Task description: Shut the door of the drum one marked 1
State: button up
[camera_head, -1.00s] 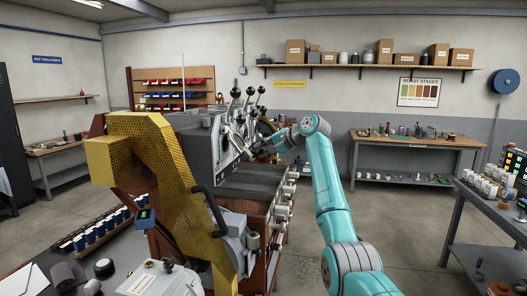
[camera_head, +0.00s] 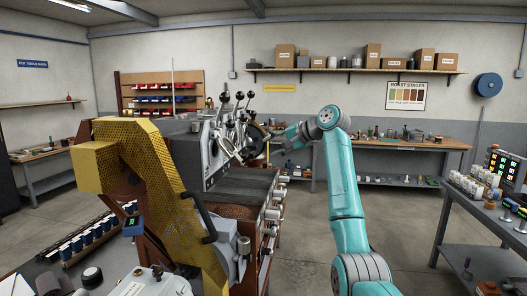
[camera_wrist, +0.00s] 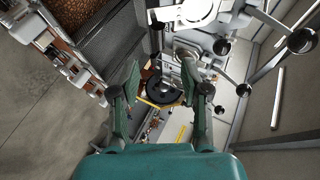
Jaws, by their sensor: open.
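The roaster's grey drum housing (camera_head: 212,150) stands left of centre in the head view, with several black-knobbed levers (camera_head: 239,96) on its face. I cannot read a number 1 on any drum, nor tell which door is the one named. My gripper (camera_head: 268,138) is right of the levers, small and partly mixed with them. In the wrist view my gripper (camera_wrist: 160,78) has its two fingers spread apart with nothing held. A black round part (camera_wrist: 172,95) shows beyond and between them. Pale metal drum fronts (camera_wrist: 198,12) and black-knobbed levers (camera_wrist: 301,40) lie above and right of the fingers.
A yellow perforated guard (camera_head: 155,165) with a black handle stands at the near left. A grey bench (camera_head: 487,205) with jars is at the right. A wooden workbench (camera_head: 410,144) stands by the back wall. Open floor lies between.

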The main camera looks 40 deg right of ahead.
jog(key=shift+v, duration=0.95)
jog(key=s+d+r, duration=0.3)
jog(key=s+r, duration=0.1)
jog(key=r, duration=0.2)
dwell(0.5)
